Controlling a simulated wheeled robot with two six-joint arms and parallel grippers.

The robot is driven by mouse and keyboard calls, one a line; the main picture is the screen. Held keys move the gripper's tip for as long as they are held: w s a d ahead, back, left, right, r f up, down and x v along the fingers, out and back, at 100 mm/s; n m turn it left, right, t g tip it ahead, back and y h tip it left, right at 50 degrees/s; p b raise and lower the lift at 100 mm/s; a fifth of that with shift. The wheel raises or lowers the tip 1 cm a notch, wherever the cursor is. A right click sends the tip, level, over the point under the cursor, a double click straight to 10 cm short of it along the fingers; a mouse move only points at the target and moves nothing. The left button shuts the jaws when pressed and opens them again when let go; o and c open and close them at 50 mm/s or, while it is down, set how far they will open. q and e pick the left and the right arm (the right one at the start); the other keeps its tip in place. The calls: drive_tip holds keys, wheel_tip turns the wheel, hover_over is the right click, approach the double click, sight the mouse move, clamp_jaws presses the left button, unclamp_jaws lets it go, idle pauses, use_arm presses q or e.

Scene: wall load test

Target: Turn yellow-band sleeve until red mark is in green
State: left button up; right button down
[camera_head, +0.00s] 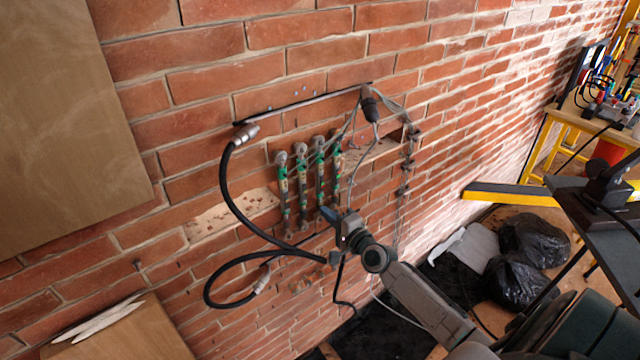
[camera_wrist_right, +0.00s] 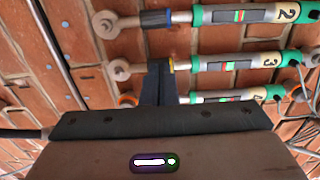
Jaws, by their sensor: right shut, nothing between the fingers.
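Several rods with green bands are mounted side by side on the brick wall in the head view. In the right wrist view, the rod numbered 3 (camera_wrist_right: 225,65) has a small yellow band (camera_wrist_right: 171,65) beside my fingertips. Most of its sleeve is hidden behind the fingers. Its dark window (camera_wrist_right: 228,66) shows a green patch; exactly where the red mark sits is too small to tell. My right gripper (camera_wrist_right: 158,68) is shut and empty, with its tips at this sleeve; I cannot tell whether they touch. It also shows in the head view (camera_head: 328,214), low by the rods. My left gripper is not in view.
The rod numbered 2 (camera_wrist_right: 240,14) has a blue-banded sleeve and runs alongside. Another rod (camera_wrist_right: 235,95) is partly hidden. A thick black cable (camera_head: 226,190) loops left of the rods. Wooden boards (camera_head: 70,120) are at left; black bags (camera_head: 525,260) lie on the floor at right.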

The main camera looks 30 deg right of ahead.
drive_tip(key=shift+w, duration=0.4)
drive_tip(key=shift+d+r+b, duration=0.15)
drive_tip(key=shift+d+b, duration=0.2)
drive_tip(key=shift+d, duration=0.1)
idle(0.5)
drive_tip(key=shift+s, duration=0.4)
drive_tip(key=s+p, duration=0.1)
drive_tip(key=s, duration=0.6)
drive_tip(key=shift+d, duration=0.3)
drive_tip(key=shift+f, duration=0.2)
idle(0.4)
